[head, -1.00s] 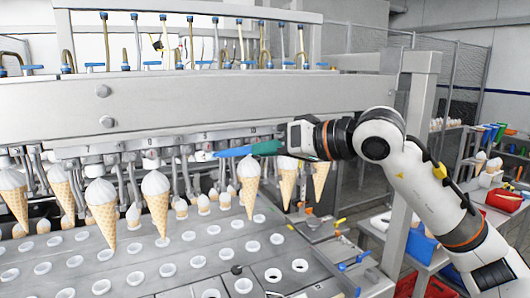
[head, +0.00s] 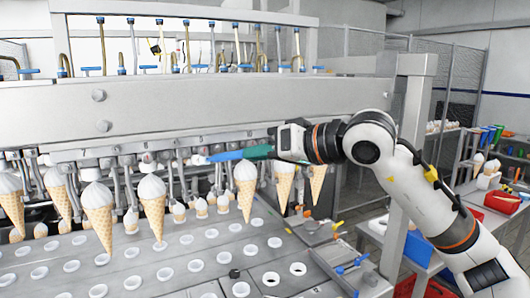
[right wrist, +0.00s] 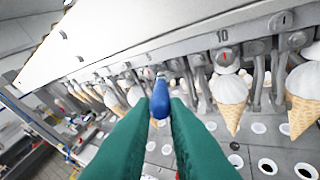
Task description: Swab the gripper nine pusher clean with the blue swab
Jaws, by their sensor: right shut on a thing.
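My right gripper (head: 258,152) comes in from the right with green fingers, shut on the blue swab (head: 226,155). The swab points left, nearly level, with its pale tip (head: 200,159) at the row of pushers under the machine's beam. In the right wrist view the blue swab (right wrist: 160,97) sticks out between the green fingers. There the label 10 marks a gripper station (right wrist: 222,36) right of the swab. I cannot read a nine, and I cannot tell whether the tip touches a pusher. My left gripper is not in view.
Several filled cones (head: 98,210) hang in a row below the beam (head: 180,105), close around the swab and gripper. A plate with round holes (head: 190,262) lies beneath. A side table with a red case (head: 502,202) stands at the right.

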